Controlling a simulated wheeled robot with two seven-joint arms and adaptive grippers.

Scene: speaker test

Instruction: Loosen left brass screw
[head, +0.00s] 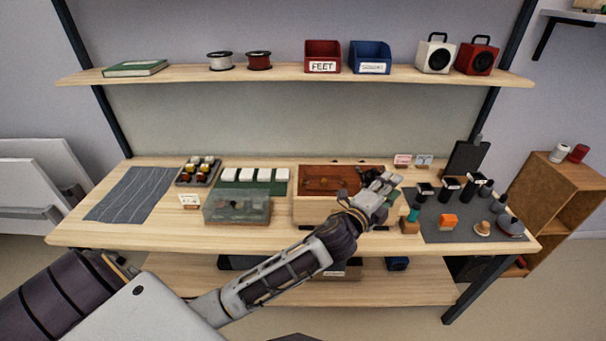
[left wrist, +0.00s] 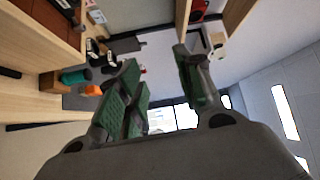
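A wooden speaker box (head: 310,210) with an open top and a reddish-brown inside stands at the middle of the bench. Small dark parts lie inside it. I cannot make out the left brass screw in either view. My left gripper (head: 384,187) is over the right end of the box, and the forearm hides part of its front. In the left wrist view the green-padded fingers of the left gripper (left wrist: 156,60) are spread apart with nothing between them. A teal-handled tool (head: 413,214) stands in a wooden block just right of the gripper. My right gripper is not in view.
A dark mat (head: 450,229) on the right holds an orange block (head: 447,222) and several black-topped items. A clear-sided case (head: 237,205) and a tray of knobs (head: 199,172) stand left of the box. A grey cloth (head: 130,195) lies far left. A shelf (head: 280,78) runs above.

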